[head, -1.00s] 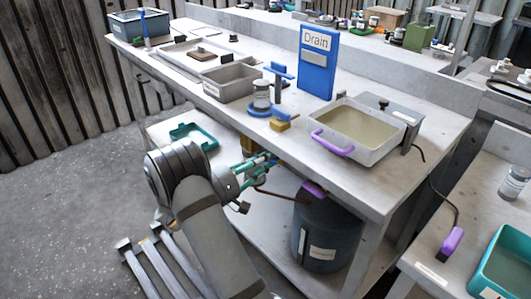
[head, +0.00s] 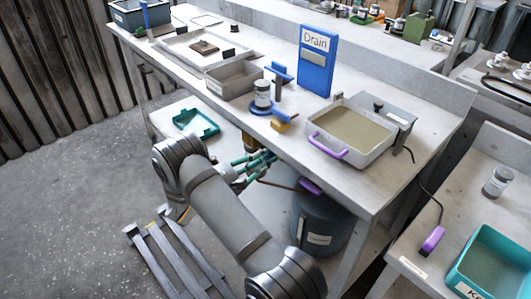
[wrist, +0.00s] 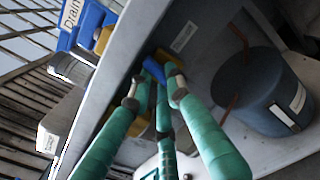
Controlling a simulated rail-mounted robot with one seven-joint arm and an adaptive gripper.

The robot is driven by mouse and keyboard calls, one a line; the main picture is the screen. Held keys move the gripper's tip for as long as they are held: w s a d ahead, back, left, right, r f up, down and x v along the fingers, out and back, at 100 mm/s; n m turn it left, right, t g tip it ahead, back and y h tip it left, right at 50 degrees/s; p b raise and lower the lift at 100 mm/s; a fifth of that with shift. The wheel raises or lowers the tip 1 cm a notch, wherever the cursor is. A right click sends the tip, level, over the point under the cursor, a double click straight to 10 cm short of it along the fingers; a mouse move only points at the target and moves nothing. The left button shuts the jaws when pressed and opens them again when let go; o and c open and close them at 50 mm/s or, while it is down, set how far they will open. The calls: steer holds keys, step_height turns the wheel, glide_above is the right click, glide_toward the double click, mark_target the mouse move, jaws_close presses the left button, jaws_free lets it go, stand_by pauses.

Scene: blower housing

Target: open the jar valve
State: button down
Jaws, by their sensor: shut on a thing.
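My gripper (wrist: 157,84) has long green fingers. In the wrist view they close around a small blue handle (wrist: 153,69) below the bench top. A brass-coloured valve body (wrist: 163,56) shows just behind the handle, partly hidden by the fingers. In the head view my gripper (head: 262,161) is at the front underside of the bench, and the brass body (head: 248,142) shows beside it. The handle is hidden there. A jar (head: 262,94) stands upright on a blue base on the bench above. The handle's exact angle is hard to tell.
A dark drum (head: 318,222) with a purple handle stands on the lower shelf, right of my gripper; a reddish-brown tube runs towards it. A teal bracket (head: 196,122) lies on the shelf to the left. The bench top (head: 410,165) overhangs my gripper. A tray (head: 352,130) sits above.

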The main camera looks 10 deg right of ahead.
steer(key=shift+n, duration=0.4)
steer(key=c, duration=1.6)
jaws_free()
steer(key=shift+c, duration=0.2)
steer(key=shift+a, duration=0.1)
steer(key=v, duration=1.1)
steer(key=shift+s+a, duration=0.2)
steer(key=shift+a, duration=0.15)
steer(key=x, duration=1.2)
